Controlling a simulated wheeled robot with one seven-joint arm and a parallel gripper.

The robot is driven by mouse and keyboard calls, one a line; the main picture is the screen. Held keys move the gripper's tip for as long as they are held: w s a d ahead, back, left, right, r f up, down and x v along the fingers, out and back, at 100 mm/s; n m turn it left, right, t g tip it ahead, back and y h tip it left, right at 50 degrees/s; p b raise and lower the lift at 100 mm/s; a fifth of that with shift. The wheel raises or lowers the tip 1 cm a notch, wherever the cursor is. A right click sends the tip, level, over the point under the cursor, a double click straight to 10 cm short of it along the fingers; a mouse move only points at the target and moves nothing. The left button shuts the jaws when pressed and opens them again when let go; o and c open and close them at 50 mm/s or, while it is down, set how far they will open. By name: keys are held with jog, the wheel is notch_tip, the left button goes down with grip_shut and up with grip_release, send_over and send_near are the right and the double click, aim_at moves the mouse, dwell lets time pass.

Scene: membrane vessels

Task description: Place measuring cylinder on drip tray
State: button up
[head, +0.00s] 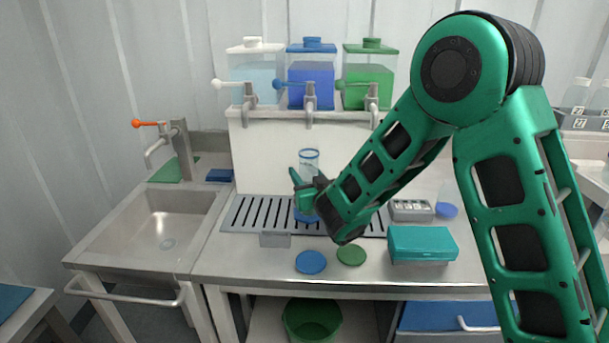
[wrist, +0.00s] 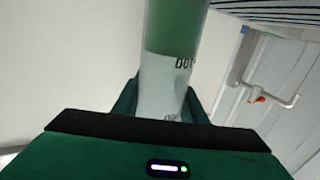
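The measuring cylinder (head: 309,159) is clear with a blue rim and a blue base. It stands upright in my gripper (head: 306,190), in front of the dispenser stand. In the wrist view the cylinder (wrist: 165,85) fills the space between my two green fingers, which press against its sides. Its upper part there looks green; I cannot tell whether that is liquid. The slatted drip tray (head: 245,214) lies on the counter below. The blue base overlaps the tray's middle in the head view; I cannot tell whether it touches the slats.
Three dispensers, clear (head: 256,72), blue (head: 311,78) and green (head: 368,80), stand above with taps over the tray. A blue disc (head: 311,262), green disc (head: 351,255) and teal box (head: 422,243) lie in front. A sink (head: 160,225) is left.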

jog(key=o, duration=0.4)
jog(key=shift+r, duration=0.1)
jog(key=shift+f+v, duration=0.15)
jog(key=shift+v, duration=1.65)
jog(key=shift+f+v, duration=0.15)
jog(key=shift+v, duration=1.6)
jog(key=shift+f+v, duration=0.15)
jog(key=shift+v, duration=1.65)
jog(key=shift+s+d+r, duration=0.1)
jog(key=shift+s+r, duration=0.3)
jog(key=shift+s, duration=0.15)
jog(key=shift+s, duration=0.15)
